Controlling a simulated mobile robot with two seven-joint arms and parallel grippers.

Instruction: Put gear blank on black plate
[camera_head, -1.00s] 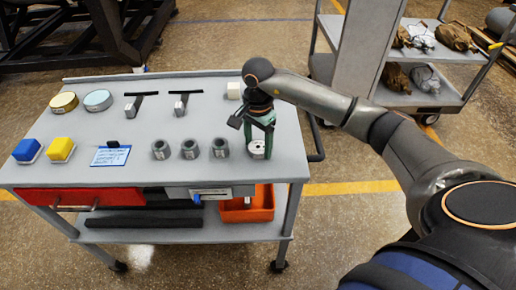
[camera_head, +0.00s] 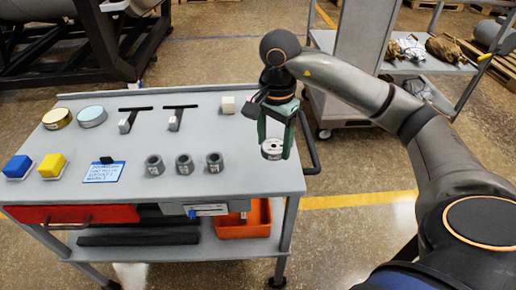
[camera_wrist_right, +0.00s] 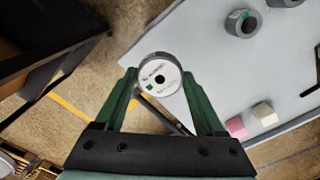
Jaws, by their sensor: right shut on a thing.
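The gear blank (camera_head: 271,150), a short pale metal cylinder with a central hole and printed top, is held between the green fingers of my right gripper (camera_head: 276,144). It hangs near the right edge of the grey cart top (camera_head: 150,185). In the right wrist view the gear blank (camera_wrist_right: 160,68) sits between both fingertips (camera_wrist_right: 162,82), its face with the dark hole towards the camera. My left gripper is not in view.
Grey hollow cylinders (camera_head: 184,164) stand in a row left of the gripper. A white cube (camera_head: 228,105), a yellow block (camera_head: 52,166) and a blue block (camera_head: 18,168) are also on top. An orange bin (camera_head: 243,222) sits below. Another cart (camera_head: 430,66) stands behind right.

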